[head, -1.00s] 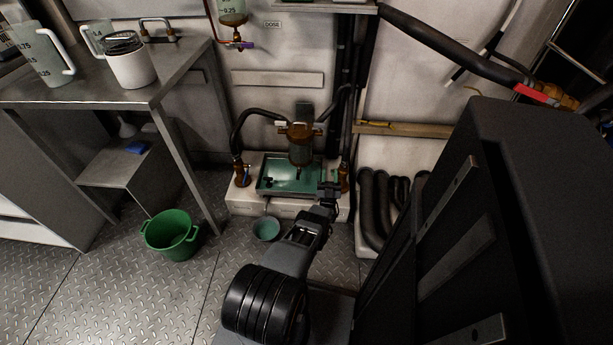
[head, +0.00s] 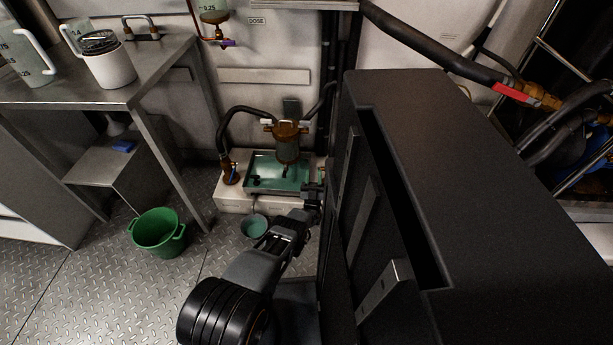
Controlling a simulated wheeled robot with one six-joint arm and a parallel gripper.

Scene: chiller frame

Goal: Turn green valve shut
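A drip tray (head: 250,188) with green liquid sits on a pale plinth (head: 232,202) under a brass filter bowl (head: 287,148). A small greenish part (head: 322,174), possibly the green valve's handle, shows at the tray's right end, mostly hidden by a dark block. My gripper (head: 313,190) is at the tray's front right corner, just below that part. Its fingers are small and dark, so I cannot tell whether they are open or touching anything.
The large dark block (head: 470,200) fills the right side and hides the floor and hoses there. A green bucket (head: 158,232) and a small green bowl (head: 254,226) stand on the floor. A steel table (head: 150,92) is at left.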

